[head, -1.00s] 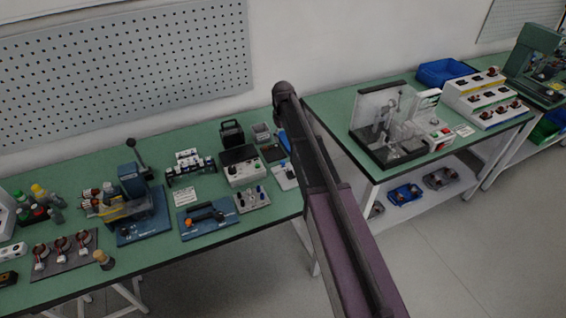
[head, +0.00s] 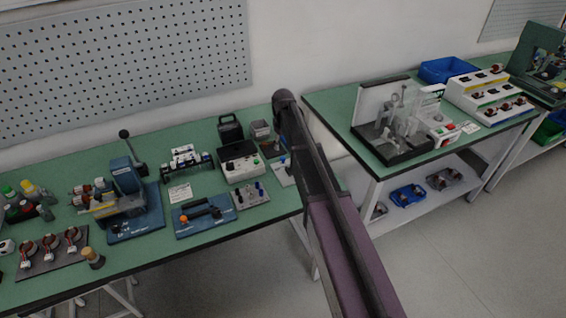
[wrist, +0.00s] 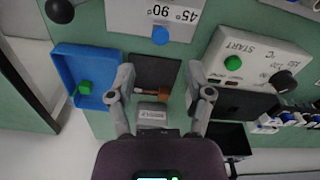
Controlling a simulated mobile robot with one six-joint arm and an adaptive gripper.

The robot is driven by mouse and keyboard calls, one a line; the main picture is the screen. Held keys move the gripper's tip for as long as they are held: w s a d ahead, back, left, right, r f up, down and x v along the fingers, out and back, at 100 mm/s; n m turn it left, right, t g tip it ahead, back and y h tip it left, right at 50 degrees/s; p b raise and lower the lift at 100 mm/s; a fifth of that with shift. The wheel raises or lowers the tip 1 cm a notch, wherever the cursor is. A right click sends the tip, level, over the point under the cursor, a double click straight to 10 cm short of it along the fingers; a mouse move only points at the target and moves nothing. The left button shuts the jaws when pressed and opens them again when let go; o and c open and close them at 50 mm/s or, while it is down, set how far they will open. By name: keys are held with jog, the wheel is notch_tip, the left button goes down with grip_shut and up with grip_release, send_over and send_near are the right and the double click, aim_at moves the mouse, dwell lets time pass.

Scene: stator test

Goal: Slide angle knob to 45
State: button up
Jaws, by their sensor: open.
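The angle knob looks like the blue round knob (wrist: 160,35) on a pale plate (wrist: 135,14) at the top of the wrist view. The marks 45° and 90° are printed beside it, upside down. The plate (head: 282,175) also shows in the head view, left of my arm. My gripper (wrist: 159,73) is open, its two fingers apart. In the picture the knob lies beyond the fingertips, apart from them. The gap between the fingers shows a dark mat with a small brown piece (wrist: 152,91). The fingers are hidden in the head view.
A START box (wrist: 250,45) with a green button and black knob stands at the right. Other devices crowd the left bench (head: 120,268). A second bench stands beyond a gap.

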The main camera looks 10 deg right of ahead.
aim_at(283, 158)
jog(key=shift+f+b, duration=3.45)
jog(key=shift+f, duration=0.25)
grip_shut()
